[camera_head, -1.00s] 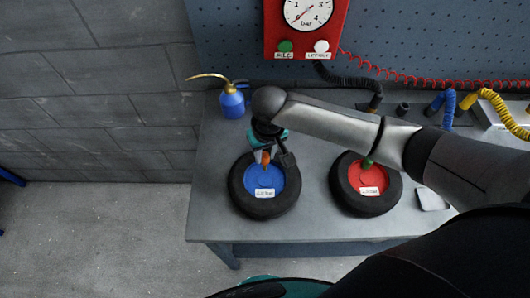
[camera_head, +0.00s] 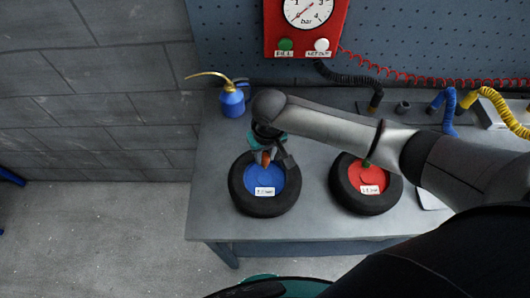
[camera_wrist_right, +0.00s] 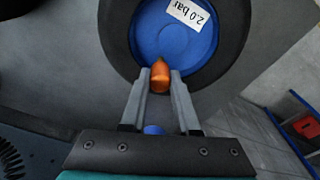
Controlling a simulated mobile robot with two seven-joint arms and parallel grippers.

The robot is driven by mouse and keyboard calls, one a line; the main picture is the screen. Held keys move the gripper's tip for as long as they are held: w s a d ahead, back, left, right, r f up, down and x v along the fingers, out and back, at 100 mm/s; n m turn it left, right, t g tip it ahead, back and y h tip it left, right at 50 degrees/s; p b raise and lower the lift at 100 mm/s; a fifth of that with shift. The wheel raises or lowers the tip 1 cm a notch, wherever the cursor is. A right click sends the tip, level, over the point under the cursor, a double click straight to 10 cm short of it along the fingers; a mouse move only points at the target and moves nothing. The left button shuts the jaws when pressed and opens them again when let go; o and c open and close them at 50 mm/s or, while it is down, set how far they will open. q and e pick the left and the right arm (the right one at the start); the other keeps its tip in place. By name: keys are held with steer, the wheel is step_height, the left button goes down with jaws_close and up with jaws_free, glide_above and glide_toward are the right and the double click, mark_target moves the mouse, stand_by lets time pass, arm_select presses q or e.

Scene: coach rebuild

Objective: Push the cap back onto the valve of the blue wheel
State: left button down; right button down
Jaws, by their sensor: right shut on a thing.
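The blue wheel (camera_head: 282,180) lies flat on the bench, a black tyre around a blue hub with a white label. In the right wrist view its hub (camera_wrist_right: 165,42) is ahead of the fingers and the label reads 2.0 bar. My right gripper (camera_head: 268,158) is over the wheel's back edge. It is shut on the orange cap (camera_wrist_right: 160,76), held between the fingertips at the hub's edge. The valve is hidden behind the cap and fingers, so I cannot tell whether they touch. My left gripper is not in view.
A red wheel (camera_head: 371,177) with a green cap (camera_head: 367,162) lies to the right, partly under my right arm. A blue oil can (camera_head: 232,102) stands at the back left. A red gauge box (camera_head: 306,28) hangs behind. The bench's front left is clear.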

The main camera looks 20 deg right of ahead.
steer(key=shift+f, duration=0.75)
steer(key=c, duration=0.6)
jaws_free()
steer(key=r, duration=0.5)
steer(key=s+r+p, duration=0.1)
steer(key=r, duration=0.9)
steer(key=shift+s+d+r+p, duration=0.1)
steer(key=shift+s+p, duration=0.2)
steer(key=shift+s, duration=0.1)
steer(key=shift+s, duration=0.1)
